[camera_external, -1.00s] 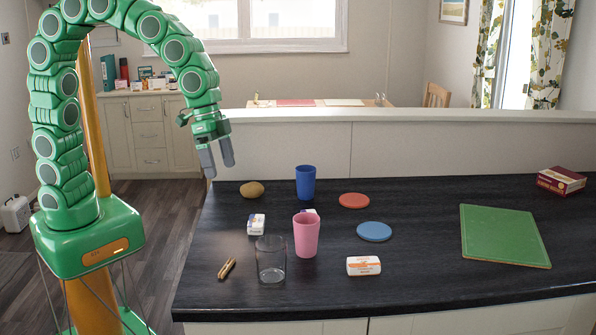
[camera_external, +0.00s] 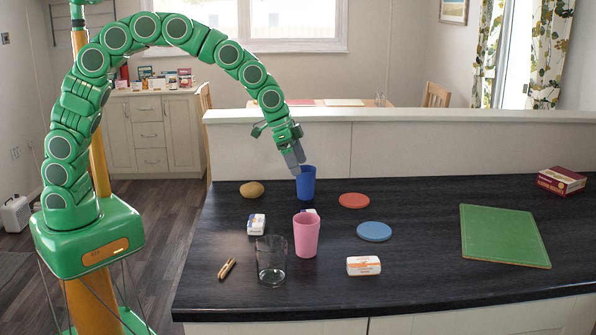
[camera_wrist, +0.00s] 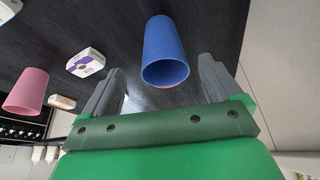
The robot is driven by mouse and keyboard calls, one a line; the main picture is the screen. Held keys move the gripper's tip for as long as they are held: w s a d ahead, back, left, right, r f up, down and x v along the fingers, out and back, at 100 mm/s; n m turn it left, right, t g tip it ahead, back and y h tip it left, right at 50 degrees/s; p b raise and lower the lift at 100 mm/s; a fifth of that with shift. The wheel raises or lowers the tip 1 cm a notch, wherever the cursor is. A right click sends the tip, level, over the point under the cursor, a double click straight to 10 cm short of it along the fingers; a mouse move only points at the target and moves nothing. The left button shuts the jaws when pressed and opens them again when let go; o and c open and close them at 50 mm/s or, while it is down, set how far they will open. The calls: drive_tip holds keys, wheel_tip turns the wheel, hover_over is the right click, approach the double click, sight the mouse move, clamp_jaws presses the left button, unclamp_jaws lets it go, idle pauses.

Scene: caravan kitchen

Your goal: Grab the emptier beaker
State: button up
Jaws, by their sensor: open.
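Three beakers stand upright on the dark counter: a blue one (camera_external: 307,184) at the back, a pink one (camera_external: 306,236) and a clear one (camera_external: 271,262) nearer the front. My gripper (camera_external: 294,162) is open and empty, tilted downward at the blue beaker's rim in the external view. In the wrist view the blue beaker (camera_wrist: 164,45) appears between my two fingers, its mouth facing the camera, with visible gaps on both sides. The pink beaker (camera_wrist: 26,92) is at that view's left edge. The contents of the pink and clear beakers cannot be made out.
A potato-like item (camera_external: 252,189), small white box (camera_external: 256,224), clothespin-like item (camera_external: 227,268) and white-orange pack (camera_external: 363,265) lie around the beakers. Red (camera_external: 354,200) and blue (camera_external: 374,231) discs lie to the right, then a green board (camera_external: 504,236). A raised ledge (camera_external: 420,116) runs behind the counter.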

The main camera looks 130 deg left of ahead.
sight(313, 192)
drive_tip(key=shift+a+x, duration=0.15)
drive_tip(key=shift+x, duration=1.7)
drive_tip(key=shift+a+x, duration=0.2)
drive_tip(key=shift+x, duration=1.65)
drive_tip(key=shift+w+r, duration=0.1)
drive_tip(key=c, duration=1)
drive_tip(key=shift+r, duration=0.2)
drive_tip(key=shift+r, duration=1.3)
drive_tip(key=shift+s+d+r, duration=4.7)
drive_tip(key=shift+d+r, duration=0.2)
drive_tip(key=shift+r, duration=0.05)
